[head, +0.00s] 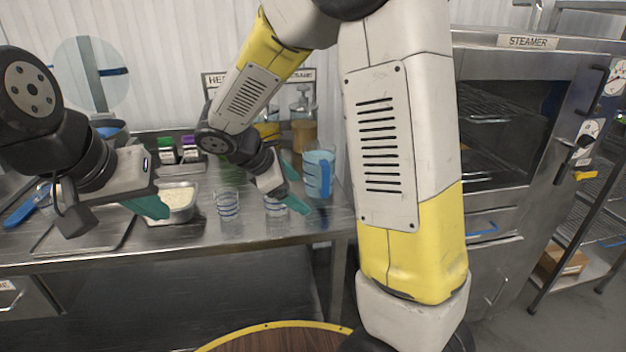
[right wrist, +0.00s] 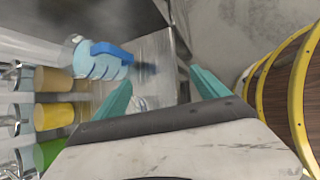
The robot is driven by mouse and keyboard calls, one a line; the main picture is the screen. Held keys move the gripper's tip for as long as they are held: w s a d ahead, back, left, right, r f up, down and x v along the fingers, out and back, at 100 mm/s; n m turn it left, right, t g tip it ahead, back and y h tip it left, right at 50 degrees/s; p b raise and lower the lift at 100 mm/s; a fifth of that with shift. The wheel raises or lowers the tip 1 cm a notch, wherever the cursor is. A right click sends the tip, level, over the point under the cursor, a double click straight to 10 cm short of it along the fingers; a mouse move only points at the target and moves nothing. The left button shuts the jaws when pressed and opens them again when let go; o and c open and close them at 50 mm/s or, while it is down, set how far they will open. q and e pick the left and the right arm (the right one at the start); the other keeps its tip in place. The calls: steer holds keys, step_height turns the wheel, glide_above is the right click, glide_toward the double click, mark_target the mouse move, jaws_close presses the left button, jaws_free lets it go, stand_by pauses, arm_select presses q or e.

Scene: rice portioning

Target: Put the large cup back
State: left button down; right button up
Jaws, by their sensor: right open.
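Two clear cups with blue bands stand on the steel table in the head view: one cup (head: 228,205) in the open and another cup (head: 276,206) by my right gripper, partly hidden by it. I cannot tell which is the larger. My right gripper (head: 295,189) is open above and beside the second cup; in the right wrist view its fingers (right wrist: 160,90) are spread, with a faint clear shape between them, low on the steel. My left gripper (head: 148,207) hangs in front of the rice tray; its teal fingers overlap, so its opening is unclear.
A measuring jug (head: 312,178) with a blue handle stands right of my right gripper, near the table's right end. A rice tray (head: 178,217) is left of the cups. Spice jars (head: 167,152) and dispensers (head: 302,130) stand behind. A steamer (head: 530,130) is at right.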

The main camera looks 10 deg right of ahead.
steer(key=s+d+r+m+t+y, duration=0.1)
steer(key=s+r+m+y, duration=0.3)
steer(key=s+m, duration=0.4)
steer(key=s+d+r+m+t+y, duration=0.1)
steer(key=s+d+r+m+y, duration=0.2)
steer(key=s+m, duration=0.6)
steer(key=shift+r+t+y, duration=0.3)
steer(key=shift+r+y, duration=0.7)
steer(key=shift+r, duration=0.9)
steer(key=shift+d, duration=0.1)
